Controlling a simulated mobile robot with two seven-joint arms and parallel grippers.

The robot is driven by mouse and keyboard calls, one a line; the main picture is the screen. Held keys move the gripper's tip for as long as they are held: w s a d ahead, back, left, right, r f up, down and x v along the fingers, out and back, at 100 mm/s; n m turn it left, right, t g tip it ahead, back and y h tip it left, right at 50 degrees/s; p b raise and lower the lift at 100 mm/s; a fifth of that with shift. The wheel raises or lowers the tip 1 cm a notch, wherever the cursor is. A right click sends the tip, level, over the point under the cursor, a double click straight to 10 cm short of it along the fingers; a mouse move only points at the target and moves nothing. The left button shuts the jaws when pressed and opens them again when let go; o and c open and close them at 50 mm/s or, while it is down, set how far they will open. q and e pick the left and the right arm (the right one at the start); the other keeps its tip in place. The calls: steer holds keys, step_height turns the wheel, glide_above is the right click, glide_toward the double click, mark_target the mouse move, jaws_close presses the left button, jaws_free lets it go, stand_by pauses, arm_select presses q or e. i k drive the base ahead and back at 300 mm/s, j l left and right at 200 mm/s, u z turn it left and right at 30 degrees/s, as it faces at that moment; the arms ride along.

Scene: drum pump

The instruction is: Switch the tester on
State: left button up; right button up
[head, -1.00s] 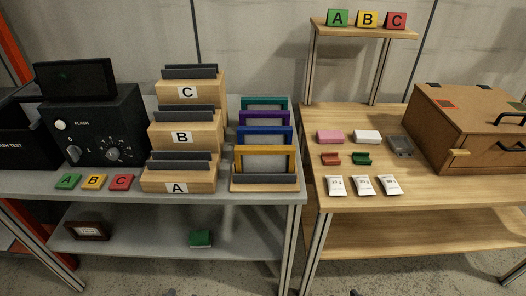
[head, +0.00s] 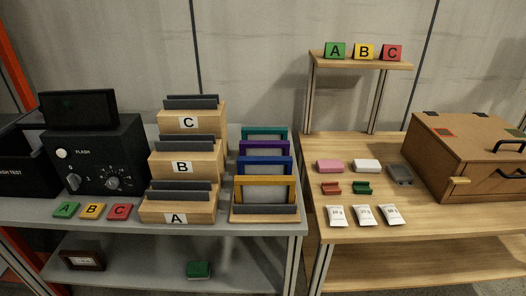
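The tester is a black box (head: 97,150) at the left of the grey table, with the word FLASH on its front. A dark screen (head: 78,109) sits on top of it and looks unlit apart from a faint green mark. Its front has a white round button (head: 62,154), a knob (head: 73,182) at the lower left and a dial (head: 112,183) with white marks at the right. I cannot tell from the markings which position the knob is in. Neither of my grippers is in view.
Stepped wooden holders (head: 178,212) and coloured frames (head: 265,190) stand right. A wooden table (head: 445,222) holds small blocks, packets and a brown case (head: 465,150).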

mark_target(74, 180)
steer(key=u, duration=1.35)
